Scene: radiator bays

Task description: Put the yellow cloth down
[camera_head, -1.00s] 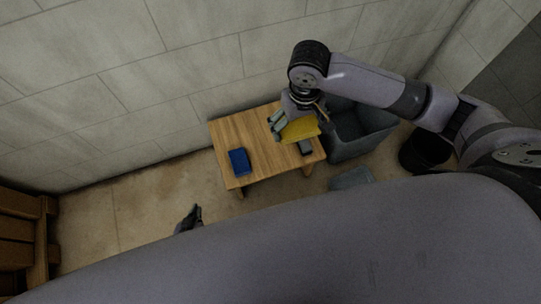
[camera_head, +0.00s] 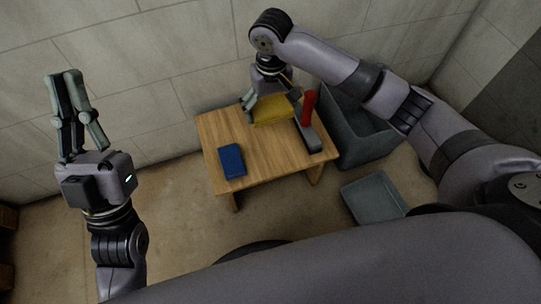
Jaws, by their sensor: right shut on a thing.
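The yellow cloth (camera_head: 275,112) is at the far right part of the small wooden table (camera_head: 212,128). My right gripper (camera_head: 268,100) is shut on the cloth from above. I cannot tell whether the cloth touches the tabletop. My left gripper (camera_head: 75,110) is raised at the left, away from the table, with its fingers pointing up. Its fingers look close together and I see nothing between them, but how far they are apart is hard to judge.
A blue block-like object (camera_head: 231,160) lies on the table's left part. A grey tool with a red upright part (camera_head: 309,108) is at the right edge. A grey bin (camera_head: 350,130) stands right of the table. A grey tray (camera_head: 373,197) lies on the floor. The table's front middle is clear.

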